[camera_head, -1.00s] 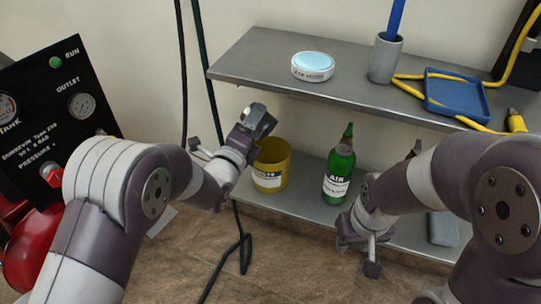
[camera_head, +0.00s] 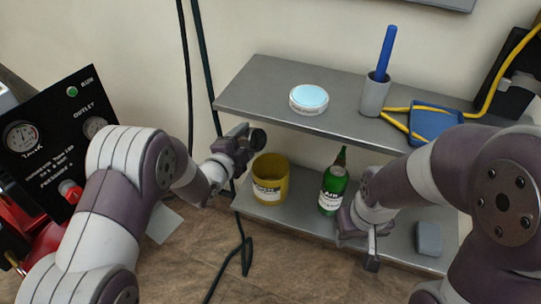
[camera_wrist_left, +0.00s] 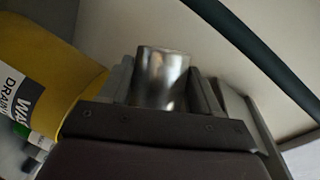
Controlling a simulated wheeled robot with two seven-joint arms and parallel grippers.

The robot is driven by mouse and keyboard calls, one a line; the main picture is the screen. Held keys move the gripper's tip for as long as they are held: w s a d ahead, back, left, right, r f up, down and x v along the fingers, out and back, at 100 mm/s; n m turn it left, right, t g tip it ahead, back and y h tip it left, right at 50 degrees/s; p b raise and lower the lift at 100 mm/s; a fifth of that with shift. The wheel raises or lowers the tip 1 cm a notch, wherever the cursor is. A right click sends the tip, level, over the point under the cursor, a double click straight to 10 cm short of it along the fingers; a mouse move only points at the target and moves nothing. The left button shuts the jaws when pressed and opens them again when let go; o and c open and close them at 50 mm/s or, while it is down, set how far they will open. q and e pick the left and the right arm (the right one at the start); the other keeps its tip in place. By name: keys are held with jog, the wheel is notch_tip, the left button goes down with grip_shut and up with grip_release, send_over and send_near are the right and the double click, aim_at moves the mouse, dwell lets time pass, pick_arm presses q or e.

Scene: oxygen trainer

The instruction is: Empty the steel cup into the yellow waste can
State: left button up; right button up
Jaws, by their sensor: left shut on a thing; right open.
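My left gripper (camera_head: 245,136) is shut on the steel cup (camera_head: 258,139), whose dark round end shows in the head view. In the left wrist view the shiny cup (camera_wrist_left: 162,80) sits between the two fingers. The yellow waste can (camera_head: 285,182), with a white and black label, stands on the lower shelf, just below and right of the cup. It also shows at the left of the left wrist view (camera_wrist_left: 45,65). The cup's contents cannot be seen. My right gripper (camera_head: 371,248) is open in front of the lower shelf.
A green bottle (camera_head: 333,190) stands right of the can on the lower shelf (camera_head: 300,210). Dark hoses (camera_head: 206,80) hang left of the shelves.

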pick_arm(q)
jog(key=n+p, duration=0.1)
jog(key=p, duration=0.1)
jog(key=r+n+g+p, duration=0.1)
jog(key=n+p, duration=0.1)
jog(key=shift+w+a+r+g+h, duration=0.1)
jog(key=shift+w+r+g+h, duration=0.05)
jog(key=shift+r+g+h, duration=0.15)
jog(key=f+n+p, duration=0.1)
jog(key=w+a+f+n+g+p, duration=0.1)
jog(key=shift+a+n+h, duration=0.2)
jog(key=shift+n+h, duration=0.2)
jog(key=shift+c, duration=0.8)
notch_tip(320, 180, down, 7)
jog(key=w+a+n+g+h+b, duration=0.1)
jog(key=w+a+n, duration=0.1)
jog(key=n, duration=0.1)
jog(key=shift+w+r+n+g+h+b, duration=0.15)
jog(key=shift+w+n+g+h+b, duration=0.15)
jog(key=shift+n+g+b, duration=0.1)
pick_arm(e)
notch_tip(320, 180, up, 6)
pick_arm(q)
jog(key=shift+r, duration=0.1)
